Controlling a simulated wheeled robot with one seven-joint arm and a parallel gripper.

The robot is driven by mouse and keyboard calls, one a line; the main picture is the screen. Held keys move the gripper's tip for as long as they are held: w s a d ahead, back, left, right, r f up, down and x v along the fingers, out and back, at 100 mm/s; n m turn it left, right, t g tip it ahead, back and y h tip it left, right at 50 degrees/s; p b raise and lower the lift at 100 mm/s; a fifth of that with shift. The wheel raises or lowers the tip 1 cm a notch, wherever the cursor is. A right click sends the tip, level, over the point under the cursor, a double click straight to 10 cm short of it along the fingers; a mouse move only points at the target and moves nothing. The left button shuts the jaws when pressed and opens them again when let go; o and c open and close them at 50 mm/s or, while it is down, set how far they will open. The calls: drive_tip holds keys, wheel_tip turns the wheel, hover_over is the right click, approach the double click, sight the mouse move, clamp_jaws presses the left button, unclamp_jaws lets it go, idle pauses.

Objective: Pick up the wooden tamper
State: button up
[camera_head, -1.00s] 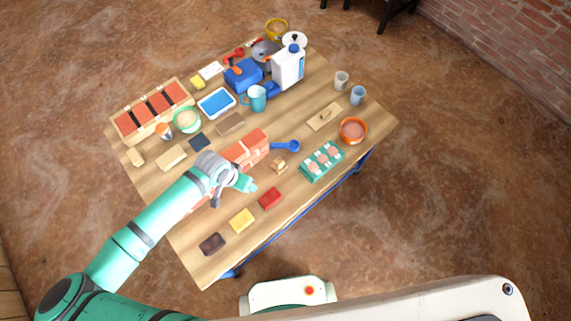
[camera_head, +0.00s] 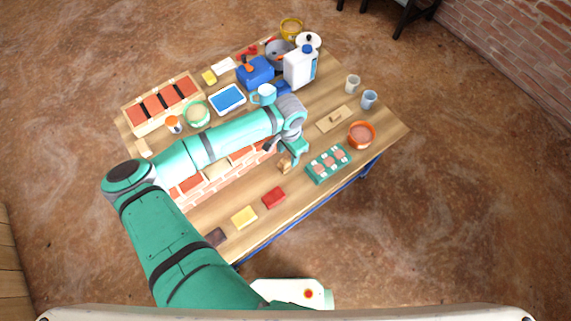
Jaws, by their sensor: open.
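The wooden tamper (camera_head: 285,167) is a small light-brown piece on the table, just right of the end of the low brick wall (camera_head: 227,175). My gripper (camera_head: 286,152) is open and points down right over the tamper, with its fingers close to it. The gripper partly hides the tamper's upper part. I cannot tell whether the fingers touch it or stand around it.
A green tray of several small blocks (camera_head: 328,164) lies to the right of the tamper. A red block (camera_head: 273,198) and a yellow block (camera_head: 244,216) lie toward the front edge. A wooden float (camera_head: 335,118) and an orange bowl (camera_head: 361,135) are farther right.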

sight(286, 160)
drive_tip(key=shift+a+f, duration=0.2)
drive_tip(key=shift+f, duration=1.45)
drive_tip(key=shift+a+f, duration=0.15)
drive_tip(key=shift+f, duration=1.45)
clamp_jaws()
